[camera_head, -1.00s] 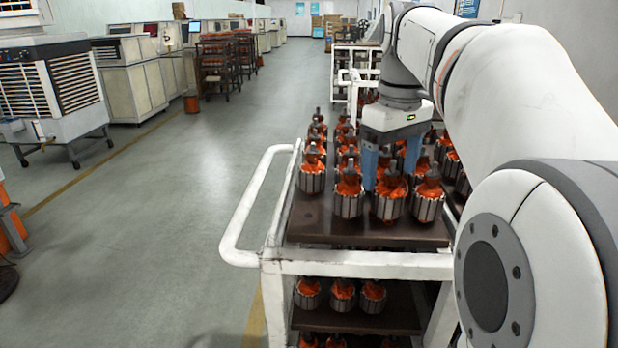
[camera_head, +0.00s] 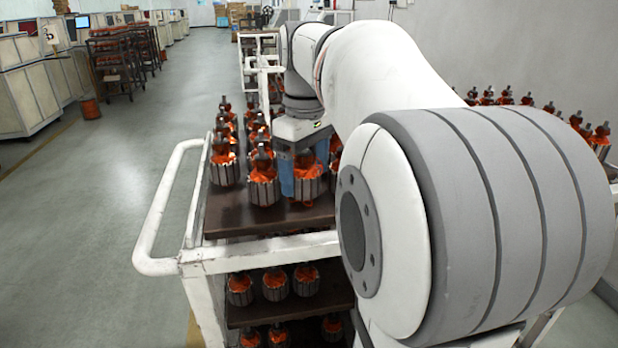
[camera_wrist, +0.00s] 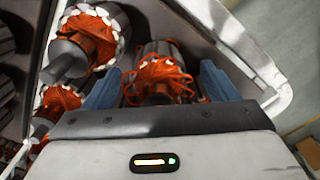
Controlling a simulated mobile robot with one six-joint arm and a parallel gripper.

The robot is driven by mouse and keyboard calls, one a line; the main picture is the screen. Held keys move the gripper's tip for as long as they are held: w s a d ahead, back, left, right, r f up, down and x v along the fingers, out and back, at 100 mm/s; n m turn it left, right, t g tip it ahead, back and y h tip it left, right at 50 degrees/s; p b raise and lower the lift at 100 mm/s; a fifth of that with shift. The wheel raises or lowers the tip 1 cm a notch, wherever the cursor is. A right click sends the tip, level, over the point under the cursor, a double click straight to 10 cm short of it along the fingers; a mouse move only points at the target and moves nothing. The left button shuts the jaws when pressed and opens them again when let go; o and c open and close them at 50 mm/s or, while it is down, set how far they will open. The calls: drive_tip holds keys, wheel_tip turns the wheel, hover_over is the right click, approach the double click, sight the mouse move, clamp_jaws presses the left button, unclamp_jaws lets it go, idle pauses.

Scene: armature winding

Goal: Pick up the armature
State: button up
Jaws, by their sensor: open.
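Several armatures with grey slotted cores, orange windings and upright shafts stand on the dark top shelf of a white cart (camera_head: 250,219). My gripper (camera_head: 304,178) is open over the front row. Its two blue fingers stand on either side of one front armature (camera_head: 308,186). In the wrist view, that armature (camera_wrist: 156,72) lies between the two blue fingers (camera_wrist: 160,80), with small gaps visible beside it. Its shaft end is partly hidden by the gripper body. A neighbouring armature (camera_head: 263,190) stands just left of the left finger. My arm hides the right part of the shelf.
The cart's white handle rail (camera_head: 158,205) sticks out at left. A lower shelf (camera_head: 250,313) holds more armatures. More armatures (camera_head: 490,97) stand behind my arm at right. The floor left of the cart is open.

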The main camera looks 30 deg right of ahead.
drive_tip(key=c, duration=1.5)
drive_tip(key=shift+r, duration=0.15)
